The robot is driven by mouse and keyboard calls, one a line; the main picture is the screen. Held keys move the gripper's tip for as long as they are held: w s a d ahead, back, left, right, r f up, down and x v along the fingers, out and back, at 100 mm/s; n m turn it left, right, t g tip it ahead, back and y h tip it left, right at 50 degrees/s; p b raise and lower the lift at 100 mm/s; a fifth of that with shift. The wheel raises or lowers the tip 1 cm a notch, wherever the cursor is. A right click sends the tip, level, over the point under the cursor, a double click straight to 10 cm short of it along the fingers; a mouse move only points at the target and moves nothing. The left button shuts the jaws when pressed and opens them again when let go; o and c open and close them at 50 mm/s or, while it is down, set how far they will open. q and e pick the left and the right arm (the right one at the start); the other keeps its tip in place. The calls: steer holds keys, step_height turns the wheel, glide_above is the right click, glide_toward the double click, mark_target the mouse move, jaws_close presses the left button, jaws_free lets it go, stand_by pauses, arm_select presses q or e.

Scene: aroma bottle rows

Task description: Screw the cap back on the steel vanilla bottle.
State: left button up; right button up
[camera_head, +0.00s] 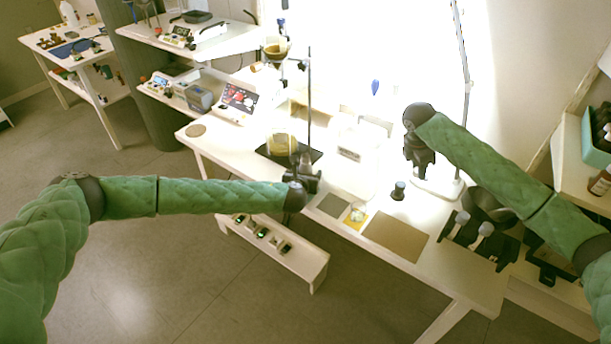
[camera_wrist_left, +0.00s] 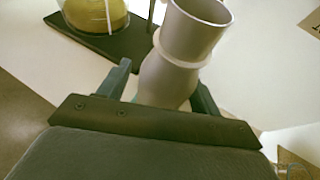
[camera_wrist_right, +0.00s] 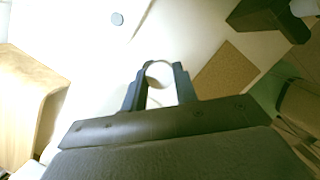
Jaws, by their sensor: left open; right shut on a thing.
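My left gripper (camera_head: 303,174) is open at the front of the white table. In the left wrist view a pale grey vessel (camera_wrist_left: 170,78) with a wide open mouth and a narrowed waist stands between its spread fingers. It looks like the uncapped steel bottle, but I see no label on it; in the head view the gripper hides it. My right gripper (camera_head: 420,160) is raised over the right part of the table. It is shut on a small, round, pale thing, probably the cap (camera_wrist_right: 159,72), which shows between its fingertips in the right wrist view.
A glass dome over something yellow (camera_head: 281,143) stands on a dark board behind my left gripper. A small dark cylinder (camera_head: 398,190) stands below my right gripper. A brown mat (camera_head: 395,235) lies clear at the front. A black holder (camera_head: 480,222) stands at the right end.

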arm_select(q)
steer(key=shift+w+f, duration=0.1)
steer(key=shift+w, duration=0.2)
arm_select(e)
steer(key=shift+r, duration=0.1)
arm_select(q)
steer(key=c, duration=1.2)
steer(key=shift+c, duration=0.2)
